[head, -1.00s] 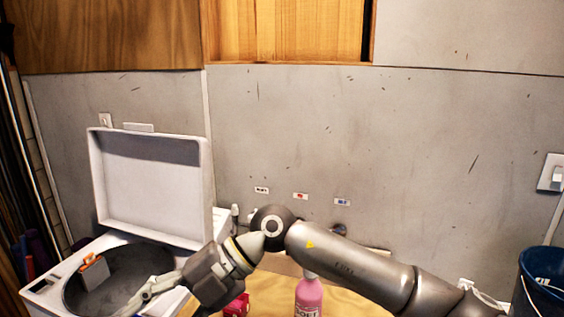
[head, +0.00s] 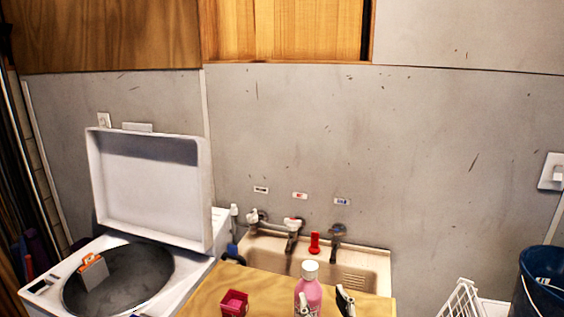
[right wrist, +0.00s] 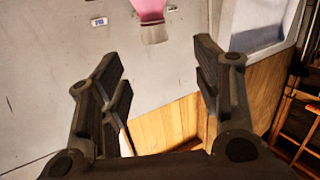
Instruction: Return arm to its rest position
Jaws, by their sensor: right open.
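My right gripper (head: 325,303) shows only as fingertips at the bottom edge of the head view, in front of the pink bottle (head: 309,285). In the right wrist view its two fingers (right wrist: 155,95) stand wide apart with nothing between them. In that view the pink bottle (right wrist: 152,12) appears upside down at the top edge, beyond the fingers. Most of the right arm is outside the head view. My left gripper is not in view.
An open-lidded washer (head: 190,290) stands at left, with an orange and grey item (head: 93,271) in its drum. A red box (head: 234,303) is on the wooden counter (head: 262,285). Behind are a sink (head: 265,258) and taps. A blue bucket (head: 540,285) and white basket (head: 462,300) are at right.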

